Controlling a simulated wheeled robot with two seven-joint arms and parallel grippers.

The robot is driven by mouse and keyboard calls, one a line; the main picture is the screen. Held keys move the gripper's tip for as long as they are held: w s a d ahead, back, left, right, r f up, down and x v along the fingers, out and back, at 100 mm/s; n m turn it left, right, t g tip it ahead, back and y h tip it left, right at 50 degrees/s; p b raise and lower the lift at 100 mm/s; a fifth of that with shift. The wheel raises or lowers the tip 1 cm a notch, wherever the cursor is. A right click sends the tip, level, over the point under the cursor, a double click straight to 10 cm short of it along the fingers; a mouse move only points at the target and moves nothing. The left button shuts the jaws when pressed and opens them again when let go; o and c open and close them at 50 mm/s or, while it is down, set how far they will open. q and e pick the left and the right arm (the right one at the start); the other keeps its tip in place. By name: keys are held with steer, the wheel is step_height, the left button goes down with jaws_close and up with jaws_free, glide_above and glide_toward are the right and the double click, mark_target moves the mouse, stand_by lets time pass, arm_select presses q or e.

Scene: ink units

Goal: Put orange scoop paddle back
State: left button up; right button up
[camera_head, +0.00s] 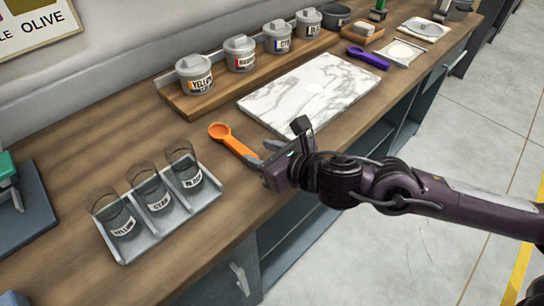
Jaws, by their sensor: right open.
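The orange scoop paddle (233,143) lies on the wooden counter, left of the marble slab. Its round bowl points to the back left and its handle runs toward my right gripper (260,155). My right gripper is open, with its fingers at the handle's near end, which they partly hide. I cannot tell whether they touch the handle. My left gripper is out of view.
A tray (127,251) with three labelled cups stands at the front left. A white marble slab (330,82) lies behind my right gripper. Several lidded jars stand on a wooden board (182,104) at the back. A purple paddle (368,58) lies farther right.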

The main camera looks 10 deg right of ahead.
steer(key=shift+v, duration=1.65)
